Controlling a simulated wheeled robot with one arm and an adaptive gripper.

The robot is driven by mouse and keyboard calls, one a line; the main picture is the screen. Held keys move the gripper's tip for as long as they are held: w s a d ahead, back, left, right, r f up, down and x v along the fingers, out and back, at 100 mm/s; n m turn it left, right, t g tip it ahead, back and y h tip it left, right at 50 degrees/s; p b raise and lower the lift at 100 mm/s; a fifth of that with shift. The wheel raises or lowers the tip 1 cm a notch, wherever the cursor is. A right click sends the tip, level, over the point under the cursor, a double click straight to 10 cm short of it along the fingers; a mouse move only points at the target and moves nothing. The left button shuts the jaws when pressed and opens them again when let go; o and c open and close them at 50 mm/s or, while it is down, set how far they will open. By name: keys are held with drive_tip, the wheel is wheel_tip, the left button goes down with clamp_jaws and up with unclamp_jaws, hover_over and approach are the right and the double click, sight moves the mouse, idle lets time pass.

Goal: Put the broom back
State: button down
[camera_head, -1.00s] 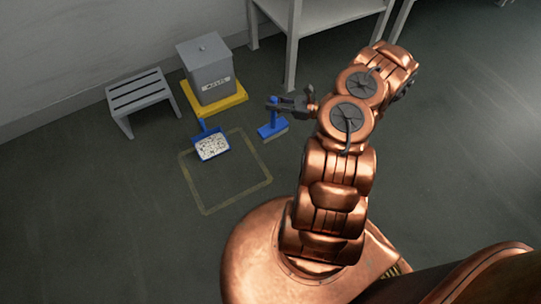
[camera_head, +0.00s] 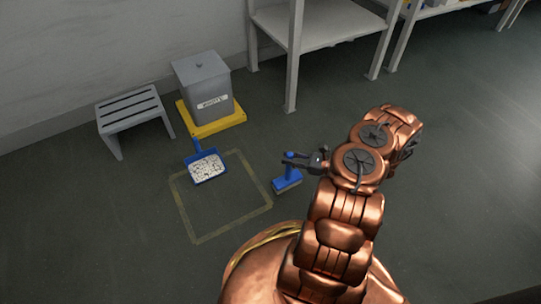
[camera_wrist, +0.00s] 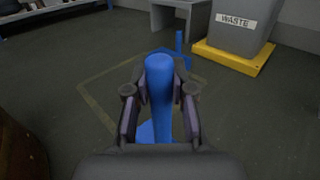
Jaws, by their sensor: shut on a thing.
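The blue broom (camera_head: 288,176) is upright in my gripper (camera_head: 300,160), to the right of the yellow floor outline. Its handle (camera_wrist: 159,90) stands between the two fingers of my gripper (camera_wrist: 160,103) in the wrist view, and the fingers are shut on it. The broom's head is low, near the floor; I cannot tell whether it touches. A blue dustpan (camera_head: 206,168) filled with pale debris lies at the upper left edge of the outline. In the wrist view the dustpan is mostly hidden behind the broom and gripper.
A grey waste bin (camera_head: 204,88) stands on a yellow base (camera_head: 213,124) behind the dustpan. A grey step stool (camera_head: 132,112) is to its left. A grey shelf table (camera_head: 317,32) stands at the back.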

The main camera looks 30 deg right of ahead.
drive_tip(key=w+f+b, duration=0.4)
drive_tip(key=w+b, duration=0.3)
drive_tip(key=w, duration=0.5)
drive_tip(key=shift+w+f, duration=0.15)
drive_tip(key=shift+f, duration=0.3)
drive_tip(key=c, duration=1)
unclamp_jaws()
